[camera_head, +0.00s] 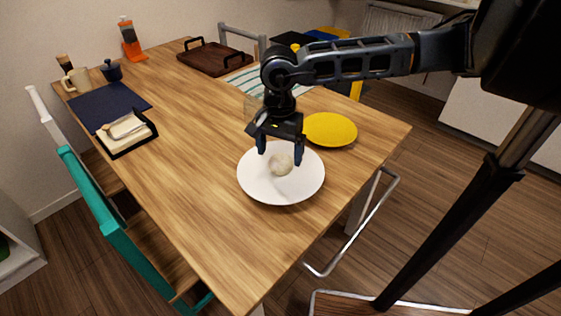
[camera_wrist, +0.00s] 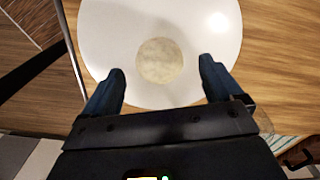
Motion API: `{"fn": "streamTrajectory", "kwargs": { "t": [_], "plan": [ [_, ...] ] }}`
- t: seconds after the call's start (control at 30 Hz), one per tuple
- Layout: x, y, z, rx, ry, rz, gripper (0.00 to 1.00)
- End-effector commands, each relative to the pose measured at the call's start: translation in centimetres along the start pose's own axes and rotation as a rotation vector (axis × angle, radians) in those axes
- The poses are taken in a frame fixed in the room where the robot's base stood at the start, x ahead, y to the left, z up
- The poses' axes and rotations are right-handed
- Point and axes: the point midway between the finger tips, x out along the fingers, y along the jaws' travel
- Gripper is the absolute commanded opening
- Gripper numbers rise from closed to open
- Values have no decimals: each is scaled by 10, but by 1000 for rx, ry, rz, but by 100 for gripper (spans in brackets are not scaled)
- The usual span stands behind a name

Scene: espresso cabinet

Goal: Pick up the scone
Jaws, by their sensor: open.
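The scone (camera_head: 281,165) is a small pale round lump on a white plate (camera_head: 262,190) near the table's near end. In the wrist view the scone (camera_wrist: 159,61) lies on the white plate (camera_wrist: 112,30), between and a little beyond my fingertips. My gripper (camera_head: 281,156) points down over the plate with its dark blue fingers spread on either side of the scone. The gripper (camera_wrist: 161,68) is open and empty in the wrist view, with a gap between each finger and the scone. I cannot tell how far the fingertips are above the plate.
A yellow plate (camera_head: 331,129) stands close behind the white plate, to the right. A dark wooden tray (camera_head: 213,58), an orange bottle (camera_head: 131,40), a navy mat (camera_head: 108,105) and a board with a utensil (camera_head: 124,132) are farther off. The table (camera_head: 190,160) is clear left of the plate.

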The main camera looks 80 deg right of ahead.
Motion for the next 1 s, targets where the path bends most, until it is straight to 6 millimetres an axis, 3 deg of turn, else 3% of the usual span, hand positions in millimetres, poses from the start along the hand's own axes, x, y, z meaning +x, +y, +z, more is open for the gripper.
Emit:
{"fn": "streamTrajectory", "kwargs": {
  "t": [0.27,0.57,1.0],
  "plan": [
    [30,2,1,1,-2,0,93],
    [34,2,1,-1,0,-1,93],
    [33,2,1,-1,-1,-1,50]
  ]
}}
